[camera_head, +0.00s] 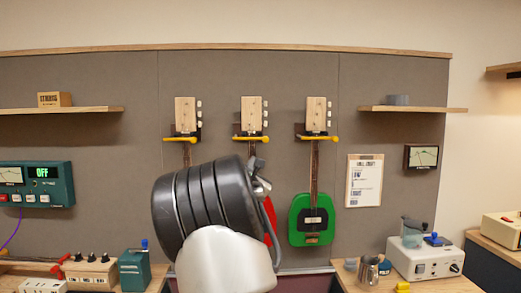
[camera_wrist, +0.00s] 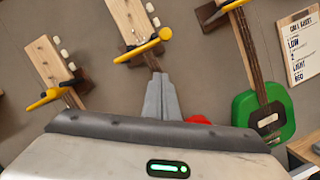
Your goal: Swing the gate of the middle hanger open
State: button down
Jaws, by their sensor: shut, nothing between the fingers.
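The middle hanger (camera_head: 251,137) is on the grey wall panel with its yellow gate (camera_wrist: 147,46) lying across the front of a pale headstock and neck (camera_wrist: 127,20). The gate's rounded end is at its right in the wrist view. My gripper (camera_wrist: 158,80) is shut and empty, its fingertips just below this gate and in front of the neck; whether they touch the neck I cannot tell. In the head view my gripper (camera_head: 257,163) is mostly behind my dark wrist. The red body (camera_head: 270,218) of the middle instrument is largely hidden by my arm.
The left hanger (camera_head: 182,139) and right hanger (camera_head: 317,137) also have yellow gates across their necks. A green instrument (camera_head: 312,218) hangs at right, beside a clipboard (camera_head: 364,180). Shelves flank the hangers. Benches with devices stand below; the wall around the middle gate is clear.

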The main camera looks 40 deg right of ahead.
aim_at(251, 139)
jog(key=w+d+r, duration=0.1)
jog(key=d+r, duration=0.3)
jog(key=shift+w+d+p, duration=0.2)
jog(key=shift+w+p, duration=0.15)
jog(key=shift+w, duration=0.05)
jog(key=shift+d+r, duration=0.1)
jog(key=shift+r+n, duration=0.1)
jog(key=shift+n, duration=0.2)
